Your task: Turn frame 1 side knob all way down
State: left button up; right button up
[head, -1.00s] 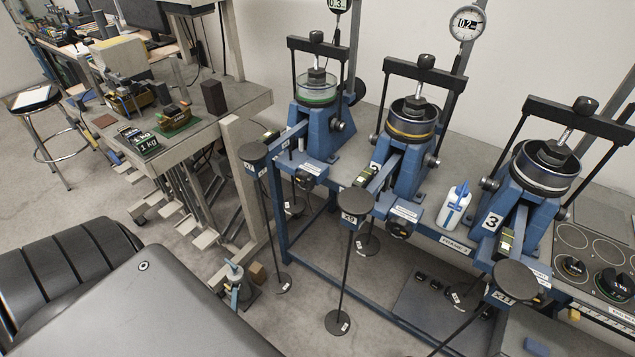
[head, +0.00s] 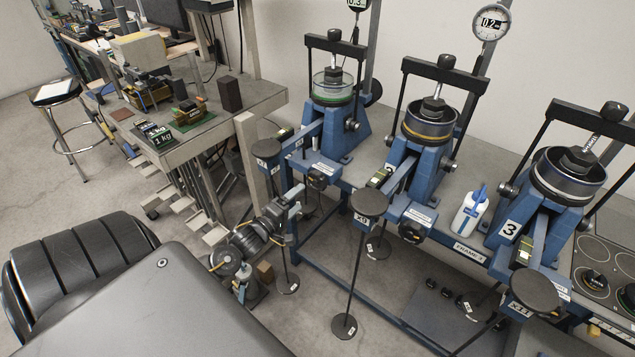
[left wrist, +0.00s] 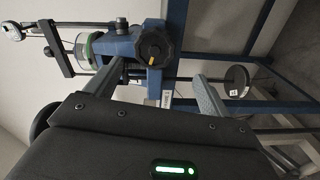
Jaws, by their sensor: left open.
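Frame 1 is the leftmost blue lever frame (head: 338,128), with a green-banded clear cell on top. Its black side knob (head: 317,180) sits on the front end of the blue beam. In the left wrist view the ribbed knob (left wrist: 155,47) shows a yellow mark. My left gripper (head: 292,202) is below and left of the knob in the head view. In the left wrist view its two fingers (left wrist: 163,88) are spread and empty, with the knob beyond them, near the middle of the gap. I see no contact. My right gripper is not in view.
A black hanger disc (head: 265,151) on a rod stands left of the knob, and another disc (head: 369,204) stands to its right. Two more blue frames stand to the right. A grey bench (head: 262,97) with weights lies at the left.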

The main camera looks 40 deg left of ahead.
aim_at(315, 183)
pick_arm(q)
jog(key=w+b, duration=0.3)
jog(key=w, duration=0.2)
jog(key=w+b, duration=0.3)
jog(key=w, duration=0.2)
jog(key=shift+w+a+r+b, duration=0.1)
jog(key=shift+r+b, duration=0.1)
jog(key=shift+b, duration=0.1)
jog(key=shift+r+p, duration=0.15)
jog(key=shift+p, duration=0.2)
jog(key=shift+c, duration=1.2)
jog(key=c, duration=1.1)
jog(key=shift+o, duration=0.2)
jog(key=shift+n+b, duration=0.3)
jog(key=shift+b, duration=0.4)
jog(key=o, duration=1.1)
jog(key=shift+r, duration=0.1)
jog(key=shift+o, duration=1)
jog(key=shift+p, duration=0.3)
